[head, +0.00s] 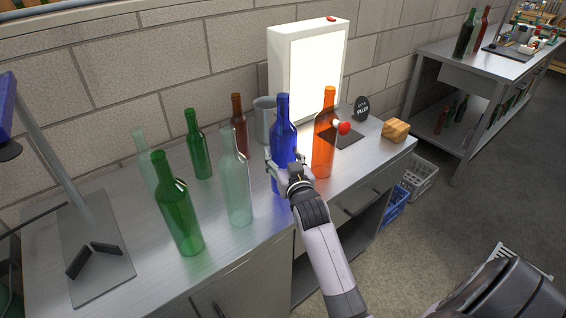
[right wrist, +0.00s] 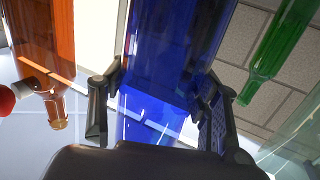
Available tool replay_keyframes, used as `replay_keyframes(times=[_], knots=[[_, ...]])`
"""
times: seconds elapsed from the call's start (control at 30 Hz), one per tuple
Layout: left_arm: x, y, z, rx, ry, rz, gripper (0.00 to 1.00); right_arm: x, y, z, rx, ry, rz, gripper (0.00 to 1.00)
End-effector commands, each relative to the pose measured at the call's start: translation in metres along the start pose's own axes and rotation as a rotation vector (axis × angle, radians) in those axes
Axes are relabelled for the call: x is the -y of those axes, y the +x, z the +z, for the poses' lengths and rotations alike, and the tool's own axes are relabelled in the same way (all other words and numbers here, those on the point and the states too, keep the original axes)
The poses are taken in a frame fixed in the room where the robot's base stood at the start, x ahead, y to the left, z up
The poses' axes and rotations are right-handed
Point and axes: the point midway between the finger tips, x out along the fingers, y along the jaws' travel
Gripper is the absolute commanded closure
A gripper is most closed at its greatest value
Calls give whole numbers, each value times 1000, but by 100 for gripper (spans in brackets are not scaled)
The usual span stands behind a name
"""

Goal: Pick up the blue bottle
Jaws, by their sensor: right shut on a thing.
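The blue bottle (head: 284,135) is upright at the front of the steel counter (head: 130,205), between a clear bottle and an orange bottle. My right gripper (head: 286,168) is shut around its lower body. In the right wrist view the blue glass (right wrist: 170,45) fills the space between the two fingers (right wrist: 160,98). The gripper hides part of the bottle's lower end, so I cannot tell whether its base touches the counter. My left gripper is not in view.
Close by stand the clear bottle (head: 236,185), orange bottle (head: 324,145) with a red ball-like thing (head: 344,128) beside it, green bottles (head: 178,215) and a brown bottle (head: 239,125). A lit panel (head: 312,75) stands behind. A wooden block (head: 396,130) lies at the right end.

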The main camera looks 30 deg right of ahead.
Motion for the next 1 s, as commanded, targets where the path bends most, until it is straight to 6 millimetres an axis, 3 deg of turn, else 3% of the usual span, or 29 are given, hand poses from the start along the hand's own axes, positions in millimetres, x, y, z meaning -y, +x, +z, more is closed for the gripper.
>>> replay_keyframes(times=[0.3,0.5,0.7,1.0], knots=[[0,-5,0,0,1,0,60,0,-4,-92,-16,1,-1,89],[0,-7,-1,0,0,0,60,0,-7,-140,-12,0,-1,89],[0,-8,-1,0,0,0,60,0,-8,-167,-8,0,0,89],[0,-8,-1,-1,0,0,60,0,-9,-176,-5,0,-1,89]])
